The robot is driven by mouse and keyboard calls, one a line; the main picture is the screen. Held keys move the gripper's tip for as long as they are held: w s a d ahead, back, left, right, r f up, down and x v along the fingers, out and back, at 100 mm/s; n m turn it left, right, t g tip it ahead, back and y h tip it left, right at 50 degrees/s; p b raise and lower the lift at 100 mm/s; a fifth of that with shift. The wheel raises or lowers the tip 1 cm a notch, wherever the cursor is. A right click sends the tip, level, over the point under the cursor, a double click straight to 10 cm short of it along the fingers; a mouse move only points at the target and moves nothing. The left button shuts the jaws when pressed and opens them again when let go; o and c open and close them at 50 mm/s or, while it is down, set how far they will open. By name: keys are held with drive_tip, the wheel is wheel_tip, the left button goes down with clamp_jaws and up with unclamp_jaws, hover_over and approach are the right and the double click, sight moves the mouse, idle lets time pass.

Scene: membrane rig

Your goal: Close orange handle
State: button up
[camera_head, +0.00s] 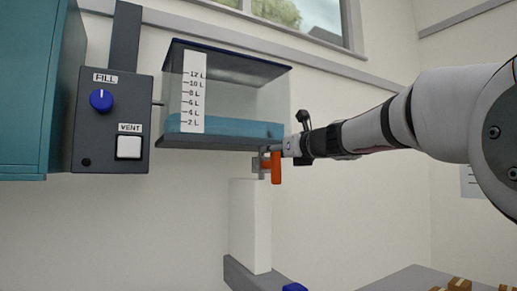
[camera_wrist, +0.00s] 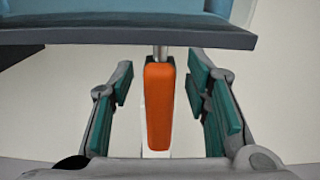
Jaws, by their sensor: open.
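The orange handle (camera_head: 276,167) hangs straight down below the right front of the clear tank (camera_head: 225,90). In the wrist view the orange handle (camera_wrist: 159,107) stands upright in the picture between my two fingers. My gripper (camera_wrist: 162,90) is open, with green pads on both sides of the handle and a visible gap on each side. In the head view my gripper (camera_head: 285,148) is at the handle's upper end, just under the tank, and partly hides it. The handle's stem shows above it in the wrist view.
The tank's dark bottom edge (camera_wrist: 120,38) is close above my fingers. A grey panel (camera_head: 110,110) with a blue FILL knob (camera_head: 101,100) and a white VENT button (camera_head: 129,147) is at left. A white column (camera_head: 249,225) stands below the handle. Small boxes (camera_head: 459,284) lie at lower right.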

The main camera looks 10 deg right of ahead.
drive_tip(key=shift+w+a, duration=0.15)
drive_tip(key=shift+w, duration=0.25)
drive_tip(key=shift+c, duration=0.3)
clamp_jaws()
drive_tip(key=shift+a+n, duration=0.15)
drive_tip(key=shift+n, duration=0.15)
drive_tip(key=a+f+n+b, duration=0.1)
drive_tip(key=n+b, duration=0.4)
drive_tip(key=s+a+f+n+b, duration=0.1)
drive_tip(key=f+n+b, duration=0.1)
drive_tip(key=n+b, duration=0.3)
drive_tip(key=a+f+n+b, duration=0.1)
drive_tip(key=n+b, duration=0.5)
drive_tip(key=n, duration=0.1)
drive_tip(key=shift+s+a+f, duration=0.15)
drive_tip(key=shift+a+f, duration=0.05)
drive_tip(key=shift+a, duration=0.15)
